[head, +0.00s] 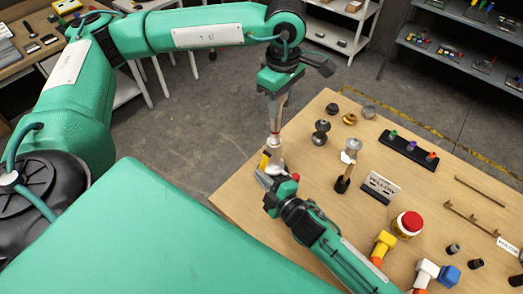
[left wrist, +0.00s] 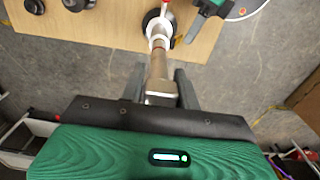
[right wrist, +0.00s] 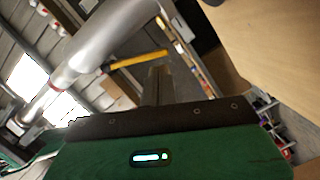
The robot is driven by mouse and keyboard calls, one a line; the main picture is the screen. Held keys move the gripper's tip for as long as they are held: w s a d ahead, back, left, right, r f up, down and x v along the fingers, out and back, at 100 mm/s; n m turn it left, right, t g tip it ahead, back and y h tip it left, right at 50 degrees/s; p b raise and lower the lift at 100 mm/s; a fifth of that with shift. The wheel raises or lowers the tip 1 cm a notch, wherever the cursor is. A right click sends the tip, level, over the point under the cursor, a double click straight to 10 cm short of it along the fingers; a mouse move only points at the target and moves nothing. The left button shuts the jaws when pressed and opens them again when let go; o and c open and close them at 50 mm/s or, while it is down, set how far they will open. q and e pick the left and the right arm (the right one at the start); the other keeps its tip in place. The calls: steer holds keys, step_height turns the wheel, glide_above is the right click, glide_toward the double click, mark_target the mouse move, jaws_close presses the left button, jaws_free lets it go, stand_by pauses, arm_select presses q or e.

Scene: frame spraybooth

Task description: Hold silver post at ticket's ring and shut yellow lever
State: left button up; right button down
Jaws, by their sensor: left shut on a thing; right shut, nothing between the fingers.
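The silver post (head: 275,122) stands at the table's near left edge. It also shows in the left wrist view (left wrist: 158,66) and, large and slanted, in the right wrist view (right wrist: 115,35). My left gripper (head: 279,98) is shut on its upper part from above. A thin red band and a pale section show on the post in the right wrist view. The yellow lever (head: 264,160) is low beside the post, also in the right wrist view (right wrist: 140,59). My right gripper (head: 264,178) is shut and empty close by the lever; contact is unclear.
A black-handled tool (head: 343,180), dark knobs (head: 320,132) and a red button (head: 408,223) stand on the wooden table (head: 235,199). A black rack (head: 407,150) holds coloured pieces at the back. Open floor lies left of the table.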

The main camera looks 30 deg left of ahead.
steer(key=s+d+r, duration=0.2)
steer(key=s+d, duration=0.5)
steer(key=d, duration=0.2)
steer(key=shift+r, duration=0.25)
steer(key=shift+s, duration=0.1)
arm_select(q)
steer(key=o, duration=1.2)
arm_select(e)
steer(key=shift+a, duration=0.1)
arm_select(q)
steer(key=shift+o, duration=0.2)
steer(key=shift+r, duration=0.1)
step_height(320, 180, up, 12)
steer(key=shift+f, duration=0.1)
